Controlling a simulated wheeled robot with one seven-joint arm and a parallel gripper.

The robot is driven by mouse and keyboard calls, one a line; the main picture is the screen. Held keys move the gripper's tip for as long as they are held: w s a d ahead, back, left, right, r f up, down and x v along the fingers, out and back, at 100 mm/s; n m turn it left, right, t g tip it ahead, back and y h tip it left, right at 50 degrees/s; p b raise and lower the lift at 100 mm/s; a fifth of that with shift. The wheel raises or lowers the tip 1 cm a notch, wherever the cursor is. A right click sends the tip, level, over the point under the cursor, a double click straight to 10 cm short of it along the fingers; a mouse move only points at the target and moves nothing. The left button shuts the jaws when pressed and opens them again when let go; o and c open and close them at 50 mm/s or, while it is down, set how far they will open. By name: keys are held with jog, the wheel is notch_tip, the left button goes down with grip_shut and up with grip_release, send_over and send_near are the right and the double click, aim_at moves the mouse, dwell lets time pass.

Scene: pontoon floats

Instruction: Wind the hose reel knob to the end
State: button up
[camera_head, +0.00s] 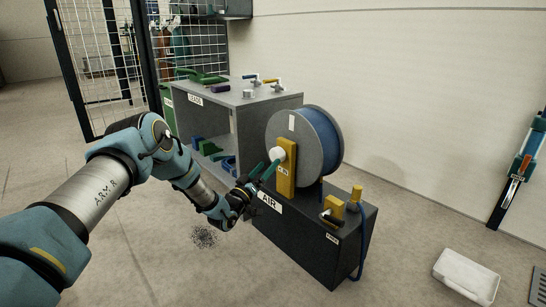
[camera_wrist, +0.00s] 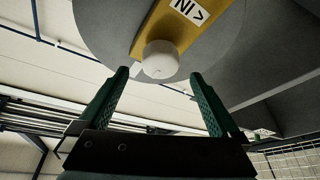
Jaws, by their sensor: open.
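The hose reel (camera_head: 322,148), a grey disc with blue hose wound behind it, stands on the dark box labelled AIR (camera_head: 300,238). A yellow crank arm (camera_head: 287,178) lies across its face, with the white round knob (camera_head: 276,154) at its upper end. In the wrist view the knob (camera_wrist: 160,60) sits just beyond the fingertips, centred between them, below an IN label on the yellow arm (camera_wrist: 178,28). My gripper (camera_head: 266,170) has green fingers and is open and empty, close in front of the knob. In the wrist view my gripper (camera_wrist: 160,75) shows a wide gap.
A grey shelf unit labelled LEADS (camera_head: 240,98) stands behind left, with tools on top and inside. A yellow fitting (camera_head: 334,206) sits on the box's right end. A white tray (camera_head: 466,275) lies on the floor at right. Floor at left is mostly clear.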

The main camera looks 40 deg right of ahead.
jog(key=v, duration=0.4)
jog(key=shift+s+a+f+p, duration=0.1)
jog(key=shift+a+p, duration=0.3)
jog(key=w+a+r+n+t+y, duration=0.1)
jog(key=w+a+r+t+y, duration=0.3)
jog(key=w+a+y, duration=0.6)
jog(key=w+a+r+n+y, duration=0.1)
jog(key=w+a+r+y, duration=0.15)
jog(key=a, duration=0.55)
jog(key=w+a+r+n+y, duration=0.1)
jog(key=w+a, duration=0.3)
jog(key=a, duration=0.5)
jog(key=s+a+r+n+g+y, duration=0.1)
jog(key=s+a+r+n+y, duration=0.2)
jog(key=a, duration=0.8)
jog(key=s+a+g+y, duration=0.1)
jog(key=s+a+y, duration=0.3)
jog(key=a, duration=0.7)
jog(key=s+a+r+n+g, duration=0.1)
jog(key=s+a+n+g, duration=0.1)
jog(key=s+a, duration=0.45)
jog(key=s+a+r+n+g, duration=0.1)
jog(key=s+a+r+g, duration=0.15)
jog(key=s, duration=0.75)
notch_tip(320, 180, up, 36)
jog(key=p, duration=3.7)
jog(key=shift+a+y, duration=0.35)
jog(key=shift+a, duration=0.05)
